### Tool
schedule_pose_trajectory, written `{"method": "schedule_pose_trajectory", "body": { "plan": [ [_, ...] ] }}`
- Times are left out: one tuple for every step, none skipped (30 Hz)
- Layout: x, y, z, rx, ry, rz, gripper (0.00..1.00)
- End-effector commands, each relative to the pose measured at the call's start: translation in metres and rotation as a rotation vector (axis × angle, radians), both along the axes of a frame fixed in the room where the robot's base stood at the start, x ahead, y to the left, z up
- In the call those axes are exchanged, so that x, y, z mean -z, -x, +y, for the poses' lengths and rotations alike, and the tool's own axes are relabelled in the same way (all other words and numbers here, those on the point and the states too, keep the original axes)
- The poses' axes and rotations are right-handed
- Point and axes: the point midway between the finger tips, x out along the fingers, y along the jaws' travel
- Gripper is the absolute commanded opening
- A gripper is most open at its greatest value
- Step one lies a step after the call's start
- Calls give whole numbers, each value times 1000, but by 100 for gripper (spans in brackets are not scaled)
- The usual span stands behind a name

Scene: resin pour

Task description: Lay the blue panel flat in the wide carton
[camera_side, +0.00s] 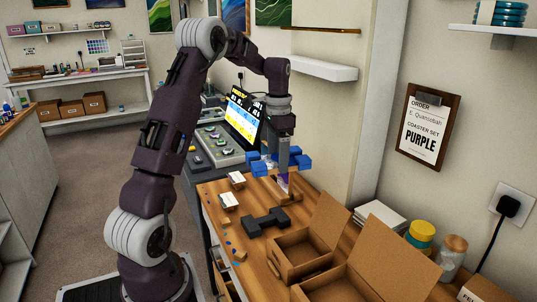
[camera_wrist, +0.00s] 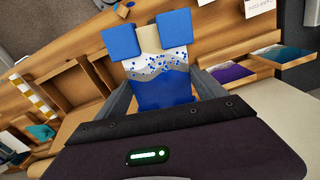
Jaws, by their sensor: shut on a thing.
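My gripper (camera_wrist: 150,36) has blue square pads and is shut on the blue panel (camera_wrist: 160,88), which shows white, grey and blue wave bands with blue specks in the wrist view. The panel lies between the two grey fingers. In the side view my gripper (camera_side: 280,163) hangs over the far part of the wooden table, and I cannot make out the held panel clearly there. The wide carton (camera_side: 398,252) stands open at the near right of the table, partly cut off by the frame's lower edge. My gripper is well away from it.
A smaller open carton (camera_side: 325,222) stands beside the wide one. A dark grey dumbbell-shaped block (camera_side: 265,222) lies between the cartons and small cards (camera_side: 228,201). A purple panel (camera_wrist: 231,72) and a teal one sit in wooden holders. Jars (camera_side: 421,233) stand near the wall.

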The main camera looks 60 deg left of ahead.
Motion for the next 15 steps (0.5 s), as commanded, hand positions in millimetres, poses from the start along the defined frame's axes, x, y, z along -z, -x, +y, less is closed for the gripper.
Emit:
{"method": "schedule_pose_trajectory", "body": {
  "plan": [
    [0,-5,-9,35,1,-1,44],
    [0,-7,-14,55,1,-1,44],
    [0,-11,-23,90,1,-1,44],
    [0,-13,-30,115,2,-1,44],
    [0,-16,-37,144,3,-1,44],
    [0,-19,-47,184,3,-1,44],
    [0,-22,-55,216,4,-1,44],
    [0,-24,-63,248,3,-1,44],
    [0,-28,-75,294,3,-1,44],
    [0,-30,-84,328,3,-1,44],
    [0,-32,-94,368,3,-1,44],
    [0,-35,-108,421,4,-2,44],
    [0,-36,-119,464,4,-2,44],
    [0,-38,-131,508,4,-3,44],
    [0,-39,-147,572,5,-2,44]
  ]
}}
